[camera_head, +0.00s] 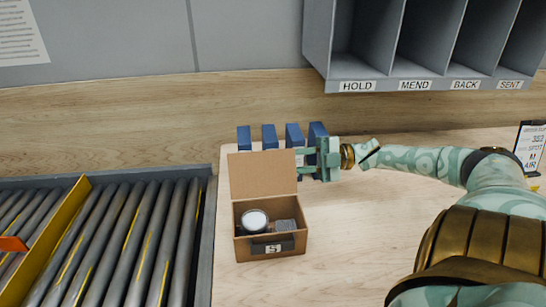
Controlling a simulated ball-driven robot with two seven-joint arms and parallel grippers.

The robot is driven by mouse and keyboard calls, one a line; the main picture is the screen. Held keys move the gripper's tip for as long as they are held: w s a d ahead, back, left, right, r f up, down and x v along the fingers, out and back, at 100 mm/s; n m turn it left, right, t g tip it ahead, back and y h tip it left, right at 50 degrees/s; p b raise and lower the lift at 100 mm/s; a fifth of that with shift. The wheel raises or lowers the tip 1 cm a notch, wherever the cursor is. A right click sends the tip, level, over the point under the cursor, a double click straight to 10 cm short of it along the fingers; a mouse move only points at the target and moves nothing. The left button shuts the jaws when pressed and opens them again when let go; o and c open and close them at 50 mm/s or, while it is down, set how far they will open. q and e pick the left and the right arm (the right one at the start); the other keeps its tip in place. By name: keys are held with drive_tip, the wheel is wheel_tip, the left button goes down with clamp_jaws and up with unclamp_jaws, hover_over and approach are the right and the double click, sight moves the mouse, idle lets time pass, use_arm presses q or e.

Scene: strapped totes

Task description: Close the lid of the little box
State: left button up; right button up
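The little box (269,243) is brown cardboard and stands on the pale wood table, with a small number label on its front. Its lid (262,173) stands up from the back edge, upright and open. Inside the box are a round white-topped item (254,221) and a small grey block (286,226). My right gripper (303,160) points left at the lid's right edge, near its upper part. Its two fingers look apart, with nothing clearly held; whether they touch the lid I cannot tell. My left gripper is not in view.
Several blue blocks (269,137) stand behind the lid. A roller conveyor (130,245) with a yellow divider (55,245) lies left of the table. Labelled cubbies (410,80) hang above at the back. A small sign (528,147) stands far right. The table right of the box is clear.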

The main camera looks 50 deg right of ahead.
sight(274, 163)
drive_tip(key=b+x, duration=0.1)
drive_tip(key=x, duration=0.3)
drive_tip(key=shift+w+a+f+b, duration=0.15)
drive_tip(key=shift+w+a+b, duration=0.05)
drive_tip(key=shift+a+b, duration=0.15)
drive_tip(key=shift+w+a, duration=0.3)
drive_tip(key=shift+a, duration=0.1)
clamp_jaws()
